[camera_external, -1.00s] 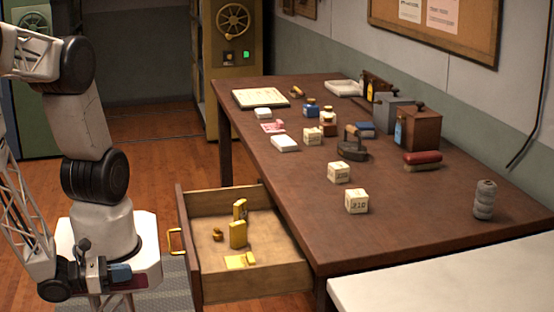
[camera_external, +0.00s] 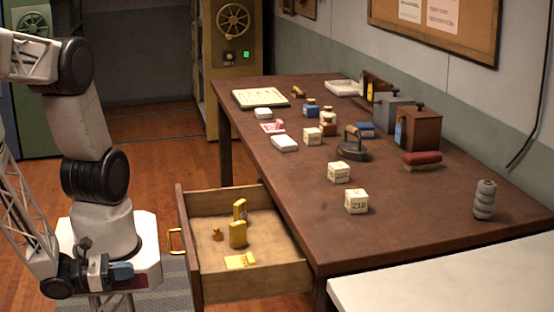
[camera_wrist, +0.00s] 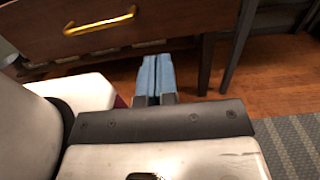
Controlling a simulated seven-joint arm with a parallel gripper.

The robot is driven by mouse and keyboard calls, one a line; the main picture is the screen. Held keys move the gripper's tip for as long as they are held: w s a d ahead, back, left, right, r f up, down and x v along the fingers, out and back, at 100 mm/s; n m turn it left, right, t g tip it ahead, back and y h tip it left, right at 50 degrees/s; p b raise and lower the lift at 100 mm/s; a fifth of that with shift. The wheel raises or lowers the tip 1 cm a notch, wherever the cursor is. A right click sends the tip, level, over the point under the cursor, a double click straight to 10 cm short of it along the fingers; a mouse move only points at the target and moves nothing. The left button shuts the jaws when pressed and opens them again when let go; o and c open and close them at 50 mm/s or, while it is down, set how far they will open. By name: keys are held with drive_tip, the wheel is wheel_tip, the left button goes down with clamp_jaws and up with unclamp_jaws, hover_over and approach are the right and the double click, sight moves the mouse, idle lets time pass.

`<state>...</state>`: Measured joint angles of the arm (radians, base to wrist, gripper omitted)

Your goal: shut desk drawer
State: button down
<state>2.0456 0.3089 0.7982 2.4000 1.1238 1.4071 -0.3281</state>
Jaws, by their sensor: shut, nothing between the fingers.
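The desk drawer (camera_external: 188,250) is pulled far out from the left side of the brown desk (camera_external: 270,150). It holds several small yellow items and a small brown item. Its brass handle (camera_external: 175,241) is on the front panel, and the handle also shows in the wrist view (camera_wrist: 100,21). My gripper (camera_external: 122,272) is low and to the left of the drawer front, apart from it. In the wrist view my gripper's blue fingers (camera_wrist: 155,75) are together with nothing between them, with the drawer front (camera_wrist: 175,20) beyond.
Cubes, boxes, a brush and an iron stand on the desk top. A pale table (camera_external: 450,280) is at the lower right. A grey mat (camera_wrist: 290,140) lies on the wooden floor. Open floor lies left of the drawer, by my base.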

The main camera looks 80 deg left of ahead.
sight(286, 251)
drive_tip(key=w, duration=1.3)
idle(1.7)
drive_tip(key=shift+w, duration=0.35)
idle(0.6)
drive_tip(key=shift+w, duration=13.6)
